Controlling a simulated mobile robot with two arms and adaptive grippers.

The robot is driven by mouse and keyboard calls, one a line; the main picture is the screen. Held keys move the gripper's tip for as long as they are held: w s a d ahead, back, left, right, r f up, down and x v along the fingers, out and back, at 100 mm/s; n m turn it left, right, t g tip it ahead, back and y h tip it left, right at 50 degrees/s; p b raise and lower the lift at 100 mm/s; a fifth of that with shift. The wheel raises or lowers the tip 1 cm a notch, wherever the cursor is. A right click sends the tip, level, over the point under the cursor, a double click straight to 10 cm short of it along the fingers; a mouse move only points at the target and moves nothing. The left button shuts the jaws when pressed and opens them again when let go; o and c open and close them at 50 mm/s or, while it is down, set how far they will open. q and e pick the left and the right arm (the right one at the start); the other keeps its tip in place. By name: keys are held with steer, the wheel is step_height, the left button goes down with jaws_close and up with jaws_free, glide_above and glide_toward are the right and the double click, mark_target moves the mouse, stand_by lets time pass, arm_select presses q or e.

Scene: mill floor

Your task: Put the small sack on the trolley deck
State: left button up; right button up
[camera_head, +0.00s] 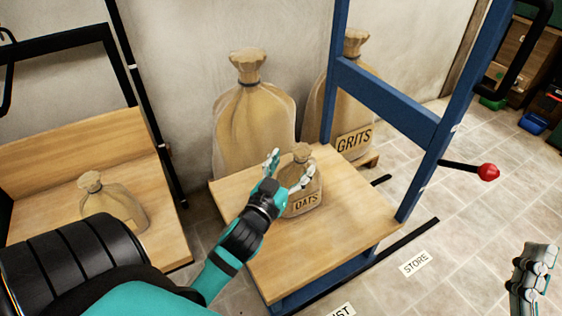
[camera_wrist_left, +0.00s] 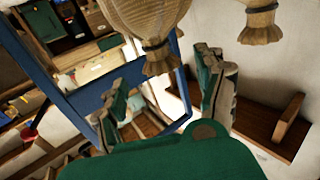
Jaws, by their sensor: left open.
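A small tan sack marked OATS (camera_head: 303,203) stands upright on a wooden deck (camera_head: 325,250) in a blue frame. My left gripper (camera_head: 287,172) is open at the sack's left side, one finger overlapping the sack's front in the head view. I cannot tell whether it touches. The open fingers (camera_wrist_left: 165,95) also show in the left wrist view, with a tied sack neck (camera_wrist_left: 158,58) above the gap between them. Another small sack (camera_head: 112,205) stands on a wooden bench (camera_head: 85,145) at left. My right gripper (camera_head: 533,275) is at the lower right, its opening unclear.
A large sack (camera_head: 252,125) and a GRITS sack (camera_head: 352,115) stand behind the deck by the wall. The blue frame (camera_head: 385,95) and a red-knobbed lever (camera_head: 488,172) rise at its right. A STORE label (camera_head: 415,263) lies on open tiled floor.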

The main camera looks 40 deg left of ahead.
arm_select(q)
steer(key=s+d, duration=0.1)
steer(key=s, duration=0.5)
steer(key=d+r+m+t+h, duration=0.5)
steer(key=d+r+h, duration=0.4)
steer(key=d+r, duration=0.6)
steer(key=shift+s+d, duration=0.2)
steer(key=shift+d, duration=0.85)
arm_select(e)
steer(key=w+f+g, duration=0.1)
steer(key=f+g, duration=0.1)
steer(key=shift+w+f+h, duration=0.3)
steer(key=shift+w+f, duration=0.05)
steer(key=shift+w, duration=0.05)
